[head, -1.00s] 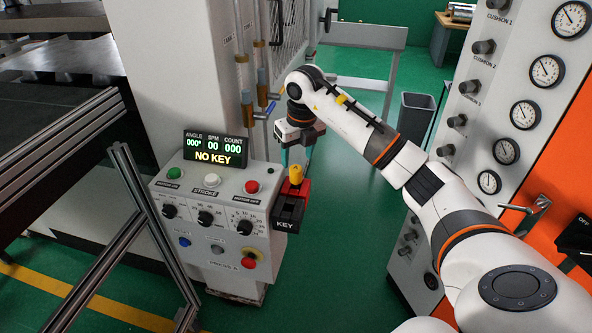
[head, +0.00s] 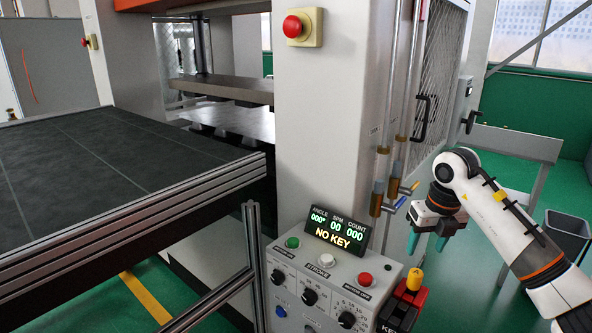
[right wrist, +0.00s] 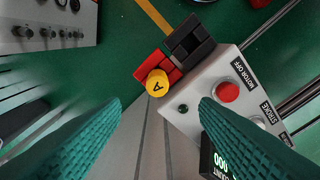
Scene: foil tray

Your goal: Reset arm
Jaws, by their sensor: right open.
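My right gripper (head: 429,241) is in the right part of the head view, pointing down with teal fingers. It is open and empty, beside and above the right end of the press control box (head: 384,278). In the right wrist view its two teal fingers (right wrist: 160,135) stand wide apart. Between and beyond them is a yellow knob marked A (right wrist: 157,83) on a red and black key block (right wrist: 180,58). In the head view the yellow knob (head: 415,279) sits on top of that block. The display (head: 338,231) reads NO KEY. My left gripper is out of view.
A dark flat bed (head: 110,165) with metal rails fills the left. A white press column (head: 300,130) with a red button (head: 293,27) stands in the middle. Pipes with valve handles (head: 397,202) are close left of my right gripper. A grey bin (head: 566,235) stands at the right.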

